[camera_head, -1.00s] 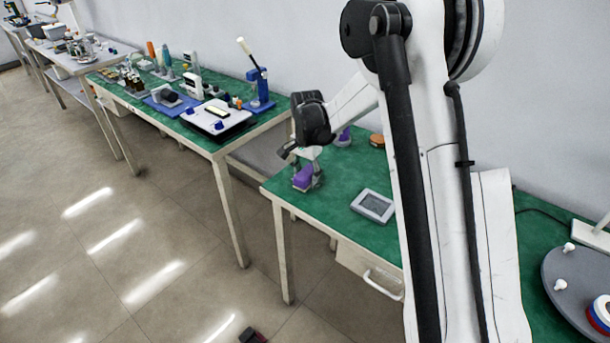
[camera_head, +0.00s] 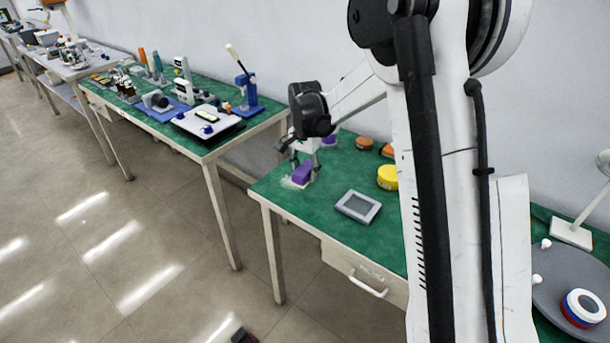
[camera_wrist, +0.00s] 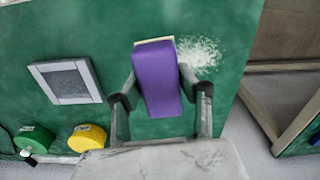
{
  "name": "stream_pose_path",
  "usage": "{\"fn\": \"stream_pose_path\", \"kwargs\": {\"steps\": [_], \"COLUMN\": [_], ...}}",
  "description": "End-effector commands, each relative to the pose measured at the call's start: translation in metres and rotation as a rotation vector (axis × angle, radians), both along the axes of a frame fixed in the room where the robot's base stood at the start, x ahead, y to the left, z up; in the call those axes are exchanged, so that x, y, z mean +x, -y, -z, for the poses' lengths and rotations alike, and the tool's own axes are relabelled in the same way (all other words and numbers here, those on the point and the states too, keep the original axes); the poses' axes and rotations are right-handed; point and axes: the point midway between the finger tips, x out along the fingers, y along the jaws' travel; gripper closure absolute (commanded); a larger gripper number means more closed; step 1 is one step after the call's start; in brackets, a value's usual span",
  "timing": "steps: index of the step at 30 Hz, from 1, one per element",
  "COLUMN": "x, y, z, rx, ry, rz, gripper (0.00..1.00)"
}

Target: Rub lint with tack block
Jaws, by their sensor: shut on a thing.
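A purple tack block (camera_wrist: 157,80) with a thin pale yellow layer at its far end is between the two fingers of my gripper (camera_wrist: 161,93) in the wrist view. My gripper is shut on it. A white scattered patch of lint (camera_wrist: 205,53) lies on the green tabletop just right of the block's far end. In the head view my gripper (camera_head: 304,162) holds the block (camera_head: 302,174) low at the table's left end, with pale lint (camera_head: 290,183) at its left. Whether the block touches the tabletop or covers part of the lint is hard to tell.
A grey framed panel (camera_head: 358,206) lies on the green table (camera_head: 325,220), right of the block. A yellow round container (camera_head: 388,177) and an orange-brown one (camera_head: 364,143) stand farther back. A gap separates this table from the cluttered one (camera_head: 165,128) at left.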

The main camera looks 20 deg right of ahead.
Motion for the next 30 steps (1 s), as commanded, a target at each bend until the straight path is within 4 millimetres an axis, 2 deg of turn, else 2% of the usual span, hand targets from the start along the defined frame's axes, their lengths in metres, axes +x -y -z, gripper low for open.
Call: {"fn": "stream_pose_path", "kwargs": {"steps": [6,11,30], "x": [0.000,0.000,-0.002], "y": [0.000,0.000,0.000], "z": [-0.022,-0.032,-0.033], "rx": [0.000,0.000,0.000], "ry": [0.000,0.000,0.000], "rz": [0.000,0.000,-0.014], "gripper": [1.00,1.00,1.00]}}
